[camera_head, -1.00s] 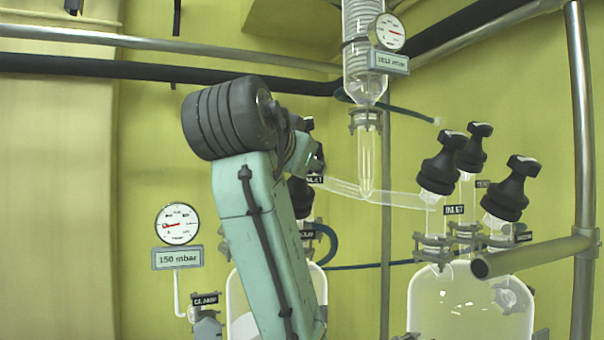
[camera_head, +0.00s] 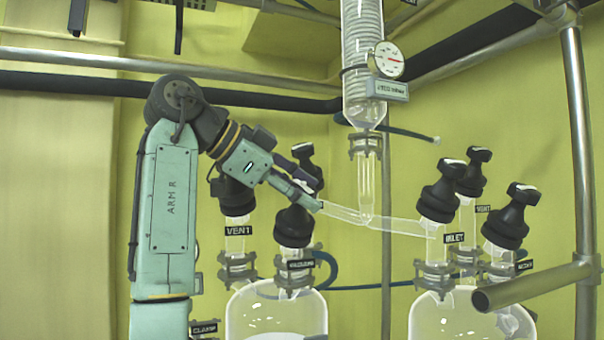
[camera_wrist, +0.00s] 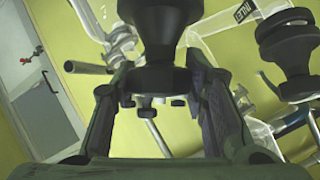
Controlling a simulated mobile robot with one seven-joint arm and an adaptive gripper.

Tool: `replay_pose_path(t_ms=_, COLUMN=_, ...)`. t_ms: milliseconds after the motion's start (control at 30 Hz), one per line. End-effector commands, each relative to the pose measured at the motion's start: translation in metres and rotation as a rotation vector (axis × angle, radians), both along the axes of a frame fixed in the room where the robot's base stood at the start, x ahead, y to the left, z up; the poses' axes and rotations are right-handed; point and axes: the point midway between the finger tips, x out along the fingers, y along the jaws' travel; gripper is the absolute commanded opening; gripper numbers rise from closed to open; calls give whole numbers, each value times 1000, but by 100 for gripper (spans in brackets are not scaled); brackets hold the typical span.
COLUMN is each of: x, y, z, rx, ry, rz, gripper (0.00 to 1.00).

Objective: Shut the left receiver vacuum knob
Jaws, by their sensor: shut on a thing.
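The left receiver (camera_head: 262,306) is a clear glass vessel at the lower middle of the head view. Its vacuum knob (camera_head: 294,228) is black and stands upright above a small label that appears to read vacuum. My gripper (camera_head: 304,195) reaches down from the left to the top of this knob, partly hiding its handle. In the wrist view my gripper (camera_wrist: 162,88) has its two fingers on either side of a black knob (camera_wrist: 160,28), shut on it. The exact finger contact and the knob's turn angle are hard to tell.
The black vent knob (camera_head: 237,196) stands close left, under my arm. Another black knob (camera_head: 306,168) is just behind. A slanted glass tube (camera_head: 345,213) runs right from the gripper. The right receiver (camera_head: 455,315) carries several similar knobs. A metal rail (camera_head: 530,285) crosses at right.

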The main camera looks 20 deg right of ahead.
Motion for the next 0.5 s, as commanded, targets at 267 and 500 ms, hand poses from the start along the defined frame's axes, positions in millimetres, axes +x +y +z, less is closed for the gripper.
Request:
replay_pose_path(t_ms=267, x=0, y=1, z=3, rx=89, ry=4, rz=-148, gripper=12)
replay_pose_path(t_ms=500, x=0, y=0, z=1, rx=128, ry=3, rz=-221, gripper=12)
